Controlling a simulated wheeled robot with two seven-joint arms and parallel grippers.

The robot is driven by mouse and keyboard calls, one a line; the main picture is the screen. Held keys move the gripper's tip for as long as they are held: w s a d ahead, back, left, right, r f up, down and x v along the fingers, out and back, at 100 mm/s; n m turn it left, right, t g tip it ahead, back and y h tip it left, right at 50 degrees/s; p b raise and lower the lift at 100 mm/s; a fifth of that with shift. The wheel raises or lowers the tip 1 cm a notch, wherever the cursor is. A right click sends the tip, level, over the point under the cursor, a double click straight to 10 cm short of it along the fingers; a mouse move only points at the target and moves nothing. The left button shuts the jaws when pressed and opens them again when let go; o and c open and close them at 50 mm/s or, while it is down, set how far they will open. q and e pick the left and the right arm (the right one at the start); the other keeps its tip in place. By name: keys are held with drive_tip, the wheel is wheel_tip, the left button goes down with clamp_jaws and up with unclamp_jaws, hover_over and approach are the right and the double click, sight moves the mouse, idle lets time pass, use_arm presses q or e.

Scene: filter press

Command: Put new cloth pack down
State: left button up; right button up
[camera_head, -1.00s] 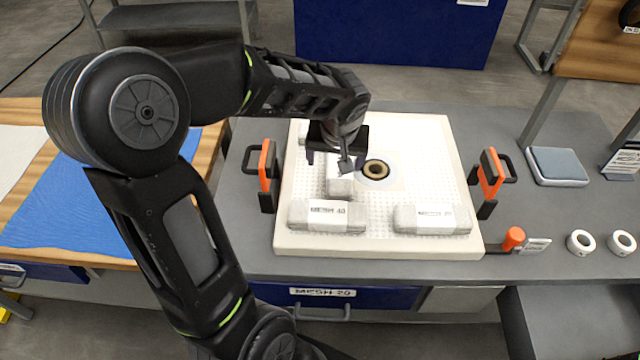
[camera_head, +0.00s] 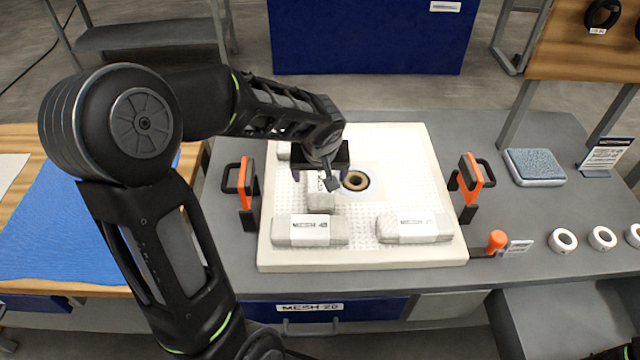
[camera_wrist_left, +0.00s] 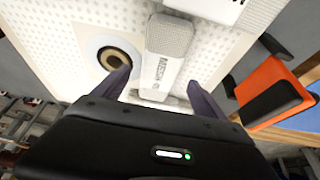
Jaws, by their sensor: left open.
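A grey-white cloth pack with a printed paper band (camera_head: 320,198) lies on the pale dimpled press plate (camera_head: 362,262), just left of the plate's round centre hole (camera_head: 355,181). My left gripper (camera_head: 321,178) is over the far part of this pack and hides some of it. In the left wrist view the gripper (camera_wrist_left: 157,84) is open, its fingers apart on either side of the pack (camera_wrist_left: 168,42). Whether the fingers touch it, I cannot tell. Two similar packs, the left front one (camera_head: 309,231) and the right front one (camera_head: 414,228), lie along the near edge.
Orange-and-black clamps stand at the plate's left (camera_head: 245,184) and right (camera_head: 470,181). Another pack (camera_head: 283,151) shows partly behind my gripper. An orange knob (camera_head: 497,240), white rolls (camera_head: 563,241) and a blue-grey pad (camera_head: 535,166) are on the right. A blue sheet (camera_head: 50,235) lies left.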

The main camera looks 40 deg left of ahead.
sight(320, 180)
use_arm(q)
drive_tip(key=shift+p+x, duration=0.55)
drive_tip(key=shift+x, duration=2.1)
drive_tip(key=shift+r, duration=0.1)
drive_tip(key=c, duration=1.7)
wheel_tip(320, 180, up, 10)
